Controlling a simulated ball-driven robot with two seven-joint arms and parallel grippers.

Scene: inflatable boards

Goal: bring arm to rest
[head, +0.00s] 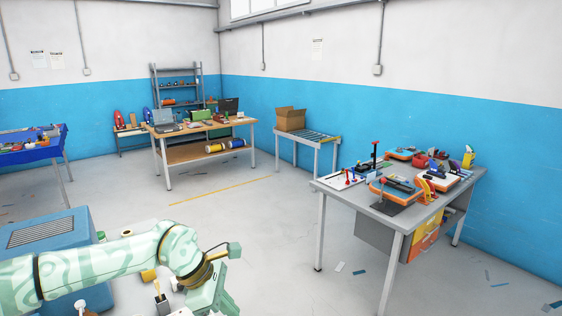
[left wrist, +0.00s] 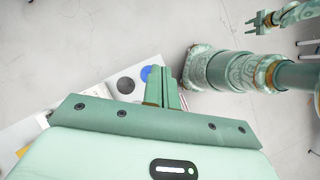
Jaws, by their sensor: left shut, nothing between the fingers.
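My left arm comes in from the left in the head view, at the lower edge. Its wrist and left gripper (head: 212,295) hang over the floor beside a blue machine, and the fingertips are not clear there. In the left wrist view the fingers of the left gripper (left wrist: 165,88) are together and hold nothing. At the upper right of that view is a small fork-shaped gripper on a pale green arm, likely my right gripper (left wrist: 262,22).
A blue machine (head: 48,232) stands below left, with small items near my gripper. A grey worktable (head: 385,222) with tools stands at the right. A wooden bench (head: 205,153) and a roller table (head: 309,136) with a cardboard box (head: 290,119) stand farther back. The middle floor is open.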

